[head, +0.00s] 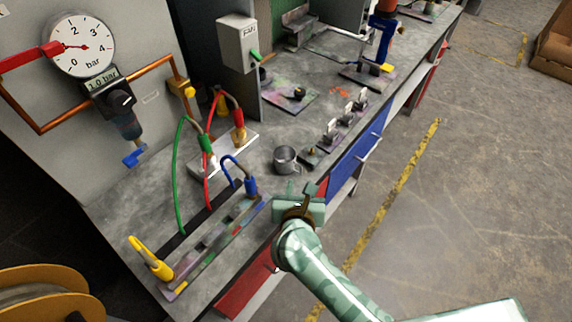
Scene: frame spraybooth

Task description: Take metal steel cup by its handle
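The metal steel cup (285,160) stands upright on the grey workbench, near the bench's front edge. Its open rim faces up; I cannot clearly make out its handle. My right gripper (294,188) is just in front of and below the cup in the head view, over the bench's front edge. Its fingers point toward the cup and appear spread apart, with nothing seen between them. I cannot tell whether it touches the cup. My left gripper is not in view.
A rail with coloured hoses (215,240) lies left of my gripper. Small clamps (345,120) line the edge to the right. A pressure gauge (78,46) hangs at left. The floor in front is clear.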

